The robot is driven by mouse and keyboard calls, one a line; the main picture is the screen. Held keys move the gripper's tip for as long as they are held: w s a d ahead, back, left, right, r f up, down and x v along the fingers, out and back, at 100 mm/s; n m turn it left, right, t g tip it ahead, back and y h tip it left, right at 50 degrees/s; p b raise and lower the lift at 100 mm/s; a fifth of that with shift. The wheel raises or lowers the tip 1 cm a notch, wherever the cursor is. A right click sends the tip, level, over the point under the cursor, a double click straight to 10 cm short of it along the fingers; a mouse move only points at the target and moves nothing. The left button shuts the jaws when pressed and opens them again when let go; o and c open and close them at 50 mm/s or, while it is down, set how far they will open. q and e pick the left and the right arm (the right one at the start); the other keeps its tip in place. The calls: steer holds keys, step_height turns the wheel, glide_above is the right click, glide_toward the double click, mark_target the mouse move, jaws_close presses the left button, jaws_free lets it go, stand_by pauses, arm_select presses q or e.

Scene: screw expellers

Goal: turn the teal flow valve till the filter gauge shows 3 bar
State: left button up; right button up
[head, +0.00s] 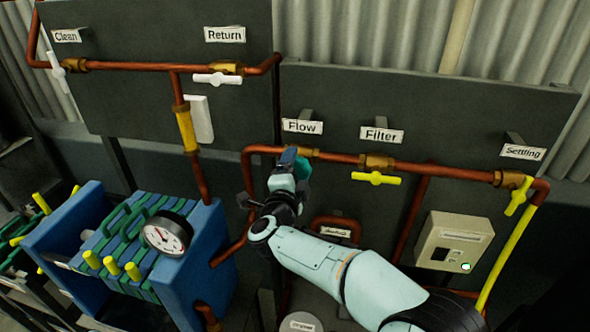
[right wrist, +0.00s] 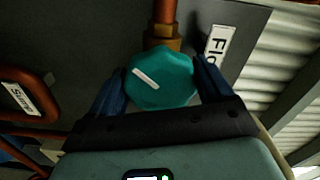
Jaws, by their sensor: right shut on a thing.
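The teal flow valve (right wrist: 160,80) is a rounded knob with a white mark, on the copper pipe by the "Flow" label (head: 303,126). My right gripper (head: 290,165) is shut on it, with one blue finger on each side in the right wrist view (right wrist: 160,85). In the head view the gripper hides most of the valve; a teal edge shows. The round white gauge (head: 167,234) sits on the blue filter press at lower left. Its red needle is visible, but the figures are too small to read. My left gripper is not in view.
A yellow valve handle (head: 376,178) lies level under the "Filter" label (head: 381,134). Another yellow handle (head: 518,196) is tilted near "Settling". White handles (head: 217,79) are on the upper left pipe. A beige box (head: 453,246) with a green light is at lower right.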

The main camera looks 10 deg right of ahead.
steer(key=o, duration=0.9)
steer(key=shift+o, duration=0.2)
steer(key=shift+s+a, duration=0.15)
steer(key=shift+s, duration=0.15)
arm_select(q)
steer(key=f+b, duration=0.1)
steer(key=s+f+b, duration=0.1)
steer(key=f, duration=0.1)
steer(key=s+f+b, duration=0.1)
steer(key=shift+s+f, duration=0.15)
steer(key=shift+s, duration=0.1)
arm_select(e)
steer(key=v, duration=1.3)
steer(key=shift+w, duration=0.15)
